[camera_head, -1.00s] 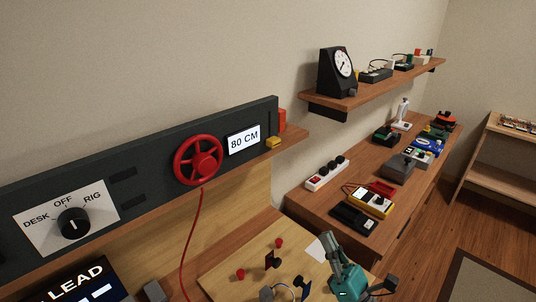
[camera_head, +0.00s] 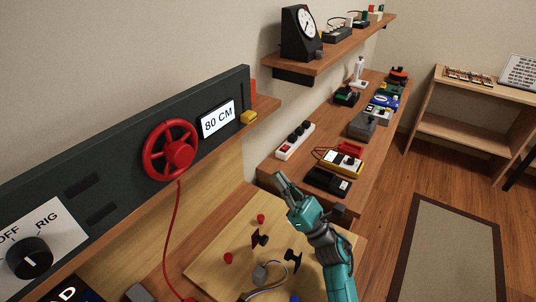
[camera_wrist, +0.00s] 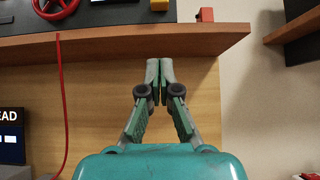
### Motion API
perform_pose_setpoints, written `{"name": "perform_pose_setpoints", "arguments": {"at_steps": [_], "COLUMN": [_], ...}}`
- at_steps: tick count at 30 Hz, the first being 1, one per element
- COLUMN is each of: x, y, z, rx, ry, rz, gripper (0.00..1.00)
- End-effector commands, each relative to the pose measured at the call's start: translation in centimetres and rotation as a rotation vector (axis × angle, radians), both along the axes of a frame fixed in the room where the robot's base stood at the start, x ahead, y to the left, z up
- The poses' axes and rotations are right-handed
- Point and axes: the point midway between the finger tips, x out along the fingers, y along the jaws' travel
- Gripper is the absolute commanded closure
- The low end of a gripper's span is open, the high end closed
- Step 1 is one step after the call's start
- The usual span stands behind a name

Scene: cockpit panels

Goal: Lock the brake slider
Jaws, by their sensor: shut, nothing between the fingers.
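A small yellow block (camera_head: 249,117) sits at the right end of the dark panel (camera_head: 90,165), beside the 80 CM display; it may be the brake slider, though no label is readable. It also shows at the top edge of the wrist view (camera_wrist: 160,5), partly cut off. My gripper (camera_head: 281,180) is shut and empty, below and to the right of the yellow block and apart from it. In the wrist view my gripper's fingertips (camera_wrist: 159,66) point up toward the shelf edge below the yellow block.
A red handwheel (camera_head: 170,150) is left of the display, with a red cord hanging below. A wooden shelf (camera_wrist: 110,44) runs under the panel. A red block (camera_wrist: 205,14) stands right of the yellow one. A workbench board (camera_head: 215,245) with small parts lies below my arm.

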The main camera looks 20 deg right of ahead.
Motion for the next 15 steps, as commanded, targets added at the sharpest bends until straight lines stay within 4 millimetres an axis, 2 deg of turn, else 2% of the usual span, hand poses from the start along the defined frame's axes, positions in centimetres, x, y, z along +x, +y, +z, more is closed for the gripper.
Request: {"name": "perform_pose_setpoints", "arguments": {"at_steps": [15], "x": [5.2], "y": [3.6], "z": [6.4], "rx": [-0.001], "ry": [-0.003], "rz": [0.001], "gripper": [1.0]}}
